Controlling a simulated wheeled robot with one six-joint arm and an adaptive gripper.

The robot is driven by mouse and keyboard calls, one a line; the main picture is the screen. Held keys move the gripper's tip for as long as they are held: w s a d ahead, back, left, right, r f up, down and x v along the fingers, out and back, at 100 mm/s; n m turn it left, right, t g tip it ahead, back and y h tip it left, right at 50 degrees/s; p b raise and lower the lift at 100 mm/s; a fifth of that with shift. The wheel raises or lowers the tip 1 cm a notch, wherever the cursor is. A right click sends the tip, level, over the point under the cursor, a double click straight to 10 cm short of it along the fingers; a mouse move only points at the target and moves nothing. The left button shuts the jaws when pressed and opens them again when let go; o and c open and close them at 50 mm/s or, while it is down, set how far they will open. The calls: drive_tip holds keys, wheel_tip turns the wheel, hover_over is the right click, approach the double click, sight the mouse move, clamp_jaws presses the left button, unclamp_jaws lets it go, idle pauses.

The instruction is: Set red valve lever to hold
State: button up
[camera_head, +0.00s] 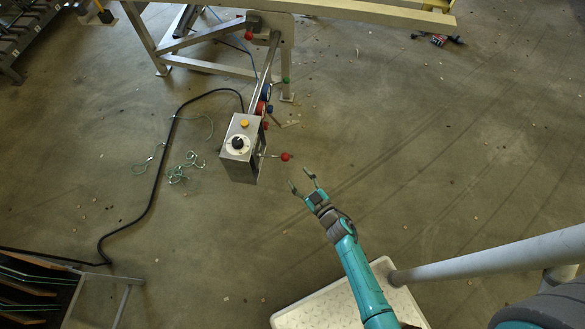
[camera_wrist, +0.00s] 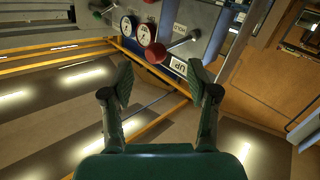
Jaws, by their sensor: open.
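The red valve lever (camera_head: 285,157) has a red ball knob on a thin metal rod, sticking out to the right of a metal control box (camera_head: 241,165) in the head view. In the wrist view the red knob (camera_wrist: 156,53) is ahead, with its rod running right to a pivot. A label reading "UP" (camera_wrist: 178,66) is below the rod, and one that seems to read "HOLD" (camera_wrist: 180,27) is above it. My gripper (camera_head: 301,180) is open and empty, just short of the knob. Its fingers (camera_wrist: 160,78) spread either side of the knob's line, not touching it.
Two round gauges (camera_wrist: 144,34) and a green knob sit left of the lever. The box top has an orange button (camera_head: 244,123) and a black dial (camera_head: 238,143). A black cable (camera_head: 152,190) and tangled green cord lie left on the floor. Floor right of the box is mostly clear.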

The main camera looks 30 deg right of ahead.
drive_tip(key=shift+s+d+r, duration=0.1)
drive_tip(key=shift+s, duration=0.55)
drive_tip(key=shift+s+d+r, duration=0.1)
drive_tip(key=shift+s, duration=0.5)
drive_tip(key=shift+w, duration=0.15)
drive_tip(key=c, duration=0.6)
drive_tip(key=w+h, duration=0.1)
drive_tip(key=w+a+r+n+g, duration=0.1)
drive_tip(key=w+r+n+h, duration=0.1)
drive_tip(key=w, duration=0.1)
drive_tip(key=shift+a+r+g+h, duration=0.1)
drive_tip(key=shift+a+g+h, duration=0.1)
drive_tip(key=shift+g+h, duration=0.1)
clamp_jaws()
drive_tip(key=n+g+h, duration=0.4)
drive_tip(key=g+h, duration=0.2)
approach(284, 159)
drive_tip(key=x, duration=0.7)
drive_tip(key=shift+d, duration=0.1)
